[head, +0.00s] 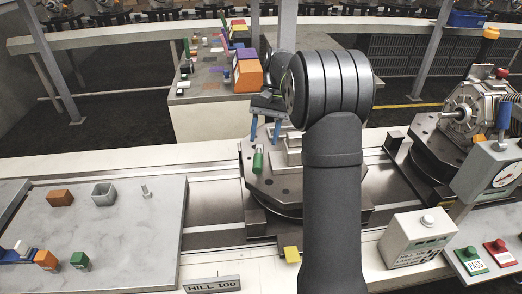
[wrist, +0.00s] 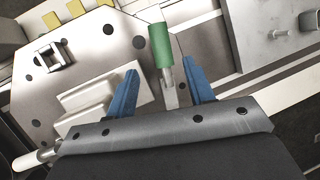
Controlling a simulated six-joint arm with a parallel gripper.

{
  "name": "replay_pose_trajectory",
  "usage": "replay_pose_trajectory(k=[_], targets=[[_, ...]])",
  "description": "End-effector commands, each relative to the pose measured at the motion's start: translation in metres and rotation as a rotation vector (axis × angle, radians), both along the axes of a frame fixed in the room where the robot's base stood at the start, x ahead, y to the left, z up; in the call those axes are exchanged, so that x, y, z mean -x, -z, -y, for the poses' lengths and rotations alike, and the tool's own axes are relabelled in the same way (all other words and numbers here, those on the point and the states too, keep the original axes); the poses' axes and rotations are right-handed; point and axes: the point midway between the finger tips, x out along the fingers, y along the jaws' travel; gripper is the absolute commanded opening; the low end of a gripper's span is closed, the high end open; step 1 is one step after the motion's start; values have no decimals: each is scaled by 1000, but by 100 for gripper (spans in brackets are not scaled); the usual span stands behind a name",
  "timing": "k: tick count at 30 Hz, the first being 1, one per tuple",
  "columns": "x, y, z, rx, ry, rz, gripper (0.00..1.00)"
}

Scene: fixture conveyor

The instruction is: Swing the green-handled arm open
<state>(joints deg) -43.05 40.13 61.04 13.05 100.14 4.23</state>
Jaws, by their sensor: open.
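The green handle (head: 258,162) stands near the left edge of the grey fixture plate (head: 262,188) in the head view. In the wrist view the green handle (wrist: 161,45) sits on a light metal arm (wrist: 169,88). My gripper (head: 265,128) is open, with blue fingers, just above and behind the handle in the head view. In the wrist view my gripper (wrist: 163,72) has one finger on each side of the handle's line, with gaps showing. I cannot tell how deep the fingers reach. My arm hides part of the plate.
A stepped metal block (wrist: 95,100) stands on the plate beside the left finger.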

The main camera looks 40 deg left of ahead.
Motion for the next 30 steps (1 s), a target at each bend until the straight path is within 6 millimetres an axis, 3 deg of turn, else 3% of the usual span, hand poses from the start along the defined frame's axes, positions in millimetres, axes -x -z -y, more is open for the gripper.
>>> replay_pose_trajectory(k=[6,12,23,30], targets=[[-15,-31,-3,-1,-1,1,49],[-19,-42,-4,0,-1,-1,49],[-19,-42,-4,1,0,-1,49],[-9,-20,-2,2,-1,-2,49]])
